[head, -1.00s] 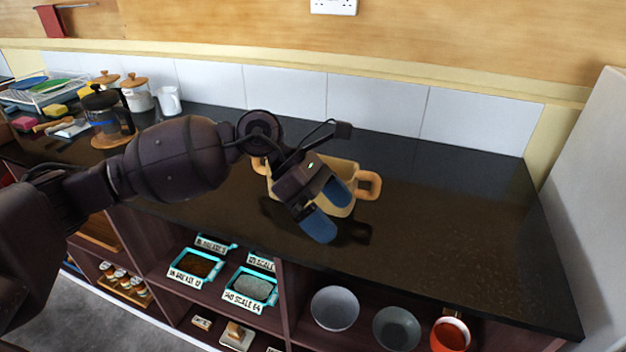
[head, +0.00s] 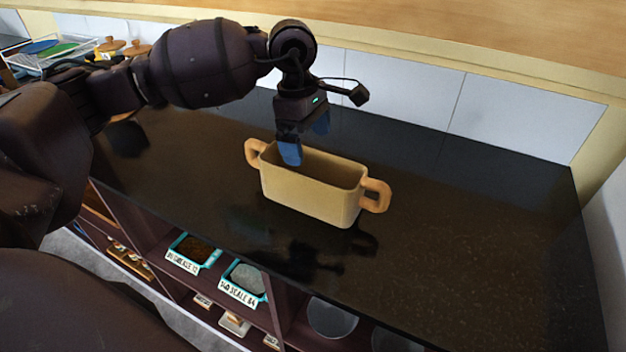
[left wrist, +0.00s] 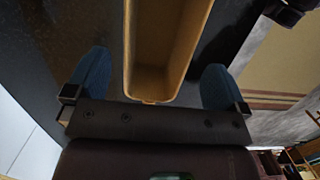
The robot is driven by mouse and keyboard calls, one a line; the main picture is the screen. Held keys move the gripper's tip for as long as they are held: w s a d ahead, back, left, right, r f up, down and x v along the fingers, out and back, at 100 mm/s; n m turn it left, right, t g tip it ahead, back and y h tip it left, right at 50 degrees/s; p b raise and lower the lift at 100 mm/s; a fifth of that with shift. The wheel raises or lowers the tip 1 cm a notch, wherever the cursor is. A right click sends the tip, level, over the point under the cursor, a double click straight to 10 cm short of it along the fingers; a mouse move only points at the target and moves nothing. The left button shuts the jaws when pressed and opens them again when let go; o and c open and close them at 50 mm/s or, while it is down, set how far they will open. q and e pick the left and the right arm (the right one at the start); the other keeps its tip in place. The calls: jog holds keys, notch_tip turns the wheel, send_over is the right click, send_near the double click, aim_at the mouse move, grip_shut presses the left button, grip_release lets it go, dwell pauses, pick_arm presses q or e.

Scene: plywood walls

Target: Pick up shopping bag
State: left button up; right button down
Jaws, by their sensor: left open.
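No thing that is plainly a shopping bag shows. A tan, rectangular, open-topped container (head: 312,196) with a brown loop handle at each end stands upright on the dark counter. My left gripper (head: 305,138) is open and empty, pointing down above the container's back left part, with one blue finger overlapping its opening in the head view. In the left wrist view, the end of the container (left wrist: 150,84) lies between the two spread blue fingers (left wrist: 155,78), with visible gaps on both sides. My right gripper is not in view.
The dark counter (head: 480,230) is clear to the right of the container. A tiled wall (head: 405,95) runs behind it. Shelves below the front edge hold labelled blue-rimmed trays (head: 243,280) and bowls (head: 332,317). A dish rack (head: 45,58) stands far left.

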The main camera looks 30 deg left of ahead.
aim_at(313, 171)
pick_arm(q)
jog(key=f, duration=0.2)
jog(key=shift+w+d+f, duration=0.1)
jog(key=shift+d+f, duration=0.15)
jog(key=shift+f, duration=0.15)
jog(key=f, duration=0.5)
jog(key=shift+d, duration=0.35)
jog(key=shift+r, duration=0.1)
jog(key=c, duration=0.7)
